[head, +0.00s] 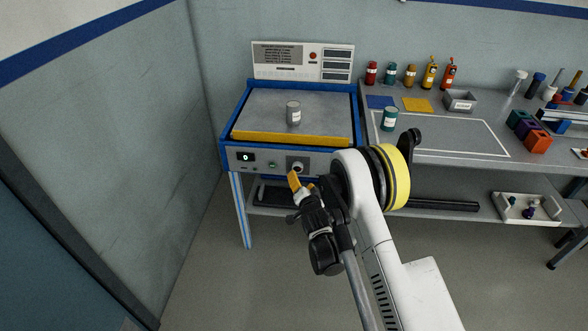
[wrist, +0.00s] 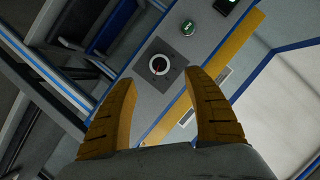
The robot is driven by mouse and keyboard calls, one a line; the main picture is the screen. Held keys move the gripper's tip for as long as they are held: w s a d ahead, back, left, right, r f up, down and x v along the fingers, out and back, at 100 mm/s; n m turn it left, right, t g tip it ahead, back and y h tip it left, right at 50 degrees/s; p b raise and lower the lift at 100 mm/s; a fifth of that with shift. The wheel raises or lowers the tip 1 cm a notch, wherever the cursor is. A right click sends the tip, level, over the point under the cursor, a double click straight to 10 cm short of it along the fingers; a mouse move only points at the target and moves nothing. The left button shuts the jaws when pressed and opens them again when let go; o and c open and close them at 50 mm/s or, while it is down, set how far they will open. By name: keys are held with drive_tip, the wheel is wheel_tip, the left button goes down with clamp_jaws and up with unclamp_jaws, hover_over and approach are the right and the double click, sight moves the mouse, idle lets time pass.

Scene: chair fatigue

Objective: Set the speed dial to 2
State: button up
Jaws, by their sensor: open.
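My gripper (wrist: 163,78) has two yellow fingers, open and empty, apart from the dial. It also shows in the head view (head: 298,181). A small black display (head: 245,157) on the panel's left reads 0. A green button (wrist: 187,29) sits between display and dial.
A grey can (head: 293,113) stands on the machine's platform (head: 265,105), behind a yellow front strip (head: 275,138). A workbench (head: 455,140) with bottles, a tray and coloured blocks stands to the right. Open floor lies in front of the machine.

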sight(297, 169)
drive_tip(key=b+x, duration=0.2)
drive_tip(key=x, duration=0.7)
drive_tip(key=shift+w+f, duration=0.2)
drive_tip(key=shift+w, duration=0.1)
drive_tip(key=shift+w+a, duration=0.15)
drive_tip(key=shift+w, duration=0.35)
drive_tip(key=shift+c, duration=0.3)
drive_tip(key=c, duration=1.1)
drive_tip(key=shift+c, duration=0.2)
